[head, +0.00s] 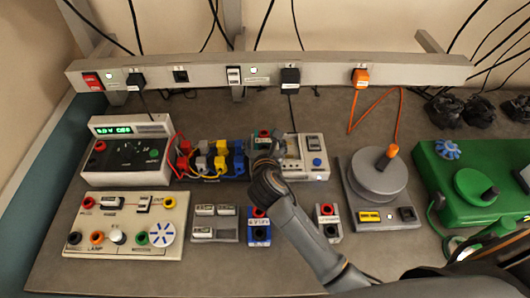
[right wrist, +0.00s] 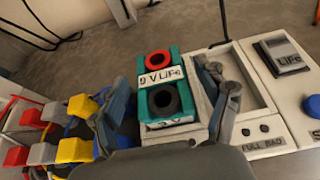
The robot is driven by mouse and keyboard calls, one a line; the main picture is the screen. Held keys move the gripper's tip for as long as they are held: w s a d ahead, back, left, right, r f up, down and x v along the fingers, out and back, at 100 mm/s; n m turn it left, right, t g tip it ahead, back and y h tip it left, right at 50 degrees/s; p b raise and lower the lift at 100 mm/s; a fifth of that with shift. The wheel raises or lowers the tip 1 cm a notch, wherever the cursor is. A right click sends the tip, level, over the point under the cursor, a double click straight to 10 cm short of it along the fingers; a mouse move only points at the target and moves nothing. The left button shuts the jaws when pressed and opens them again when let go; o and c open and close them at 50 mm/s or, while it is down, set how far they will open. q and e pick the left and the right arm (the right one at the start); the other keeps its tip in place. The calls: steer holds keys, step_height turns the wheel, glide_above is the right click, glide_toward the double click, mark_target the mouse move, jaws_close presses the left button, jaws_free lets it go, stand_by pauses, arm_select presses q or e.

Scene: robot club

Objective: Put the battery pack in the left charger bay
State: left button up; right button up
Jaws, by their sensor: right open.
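The teal battery pack (right wrist: 158,85), with a red and a black terminal and a 9 V LiFe label, stands between the spread fingers of my open right gripper (right wrist: 165,95). Its red terminal also shows in the head view above my right gripper (head: 265,160). The white charger (head: 315,157) is at the right of the pack. In the right wrist view the charger (right wrist: 285,130) shows an empty recess, a LiFe switch and a blue button. The pack's foot is at the charger's left end; my gripper hides whether it is fully seated. My left gripper is out of view.
Blue, yellow, red and grey plugs (head: 220,160) crowd the left of the gripper. A blue pack (head: 259,238) and a white pack (head: 328,229) stand in front. A grey turntable device (head: 380,195) is at the right. A power rail (head: 200,70) runs along the back.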

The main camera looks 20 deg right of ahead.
steer(key=v, duration=1)
steer(key=shift+b, duration=0.35)
steer(key=shift+s+f, duration=0.1)
steer(key=shift+f, duration=0.05)
